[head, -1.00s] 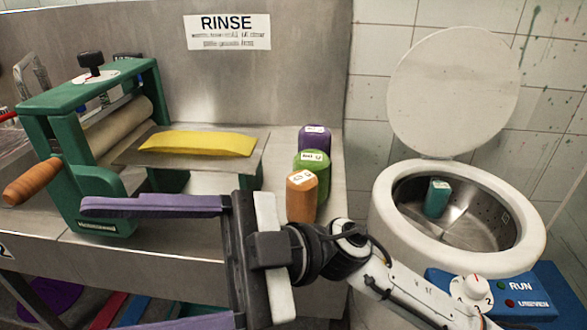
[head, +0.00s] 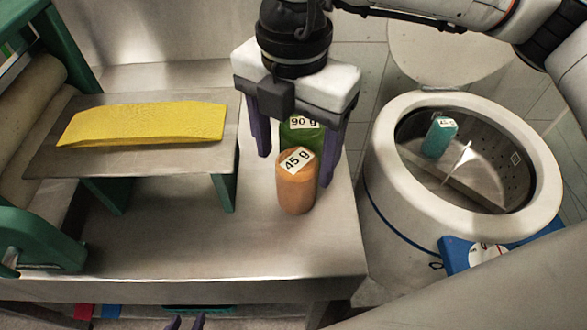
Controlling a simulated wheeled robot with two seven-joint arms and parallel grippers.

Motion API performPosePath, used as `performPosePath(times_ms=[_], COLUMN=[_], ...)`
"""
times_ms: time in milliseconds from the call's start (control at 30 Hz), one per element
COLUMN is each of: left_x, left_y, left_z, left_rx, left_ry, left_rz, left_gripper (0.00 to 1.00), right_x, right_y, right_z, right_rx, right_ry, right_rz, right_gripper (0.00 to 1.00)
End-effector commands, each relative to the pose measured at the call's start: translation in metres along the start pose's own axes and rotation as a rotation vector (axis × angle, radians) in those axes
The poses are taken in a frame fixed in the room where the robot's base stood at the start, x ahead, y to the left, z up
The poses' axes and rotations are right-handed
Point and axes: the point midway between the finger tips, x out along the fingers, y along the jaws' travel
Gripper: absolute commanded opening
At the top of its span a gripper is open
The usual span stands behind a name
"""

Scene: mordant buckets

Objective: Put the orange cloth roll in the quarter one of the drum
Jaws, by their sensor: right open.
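The orange cloth roll (head: 296,190), labelled 45 g, stands upright on the steel bench near its right end. My right gripper (head: 295,170) points down over it, open, with one purple finger to each side of the rolls in the picture. I cannot tell if either finger touches the orange roll. The drum (head: 385,180) stands to the right with its lid up. It has dividers inside, and a teal roll (head: 440,137) stands in its far left part. I cannot read which quarter is which.
A green roll (head: 303,135), labelled 90 g, stands just behind the orange one. A yellow cloth (head: 143,124) lies on a raised metal plate (head: 60,168) beside the green wringer (head: 40,243). A blue control box (head: 455,257) is at the drum's front. Bare bench lies front left of the rolls.

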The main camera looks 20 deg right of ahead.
Motion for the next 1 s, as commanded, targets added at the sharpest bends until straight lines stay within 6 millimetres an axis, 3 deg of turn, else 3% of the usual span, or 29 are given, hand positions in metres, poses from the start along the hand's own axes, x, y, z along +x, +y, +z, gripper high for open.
performPosePath(times_ms=[267,533,833,867,1000], left_x=[-0.005,-0.011,-0.010,-0.010,-0.009], left_y=[0.001,0.001,0.001,0.001,0.001], left_z=[0.001,-0.005,-0.008,-0.008,-0.011], left_rx=[-0.001,0.000,0.001,0.001,0.001], left_ry=[-0.009,-0.009,-0.004,-0.003,0.001], left_rz=[0.000,0.000,0.000,0.000,0.000], left_gripper=[0.36,0.36,0.36,0.36,0.36], right_x=[0.025,0.063,0.070,0.070,0.070], right_y=[-0.001,-0.004,-0.003,-0.003,-0.003], right_z=[0.000,0.000,0.001,0.001,0.001], right_rx=[-0.002,-0.003,-0.004,-0.004,-0.004], right_ry=[0.003,0.004,0.004,0.004,0.004], right_rz=[-0.001,-0.001,0.002,0.002,0.002], right_gripper=[0.69,0.69,0.69,0.68,0.44])
